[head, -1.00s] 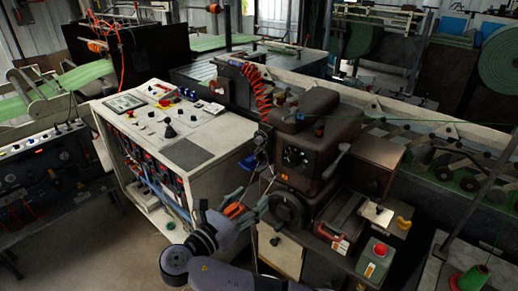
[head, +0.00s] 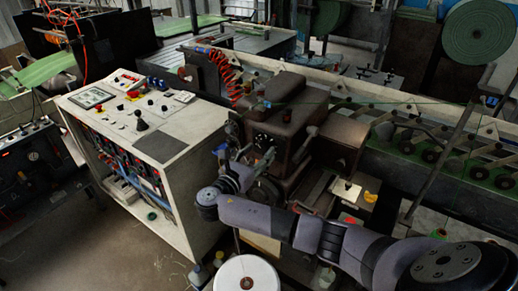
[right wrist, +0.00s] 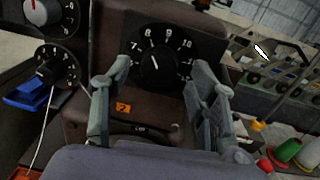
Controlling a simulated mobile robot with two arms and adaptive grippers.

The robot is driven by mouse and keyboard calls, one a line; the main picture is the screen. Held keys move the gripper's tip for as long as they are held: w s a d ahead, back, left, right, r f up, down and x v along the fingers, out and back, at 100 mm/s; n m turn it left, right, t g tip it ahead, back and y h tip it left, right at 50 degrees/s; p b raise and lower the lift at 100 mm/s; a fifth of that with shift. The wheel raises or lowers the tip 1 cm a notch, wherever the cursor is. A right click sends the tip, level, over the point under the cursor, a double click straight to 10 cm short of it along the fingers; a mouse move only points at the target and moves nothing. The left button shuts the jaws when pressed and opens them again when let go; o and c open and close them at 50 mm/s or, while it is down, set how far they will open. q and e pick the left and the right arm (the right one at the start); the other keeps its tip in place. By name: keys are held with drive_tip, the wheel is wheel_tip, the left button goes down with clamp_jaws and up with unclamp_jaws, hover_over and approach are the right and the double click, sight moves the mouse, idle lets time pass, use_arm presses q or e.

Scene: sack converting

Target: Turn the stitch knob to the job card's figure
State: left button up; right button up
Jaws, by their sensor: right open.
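The stitch knob (right wrist: 157,66) is black with a white pointer line, on a dark dial with white figures, in the right wrist view. Its pointer tilts slightly left of upright, toward the figures 8 and 9. In the head view the dial (head: 263,142) is small on the brown sewing head. My right gripper (right wrist: 158,78) is open, one finger on each side of the dial; I cannot tell if either touches the knob. In the head view it (head: 244,158) is in front of the dial. An orange tag (right wrist: 123,107) below the dial seems to read 7. My left gripper is out of view.
A second black dial (right wrist: 46,66) and a red-pointer knob (right wrist: 41,12) are close on the left, with a blue part (right wrist: 25,98) below. The white control cabinet (head: 190,150) stands left of my gripper. A white disc (head: 247,275) is below my arm.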

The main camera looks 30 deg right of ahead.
drive_tip(key=shift+w+d, duration=0.25)
drive_tip(key=shift+d, duration=0.15)
drive_tip(key=shift+c, duration=0.2)
drive_tip(key=c, duration=1.1)
drive_tip(key=shift+f, duration=0.1)
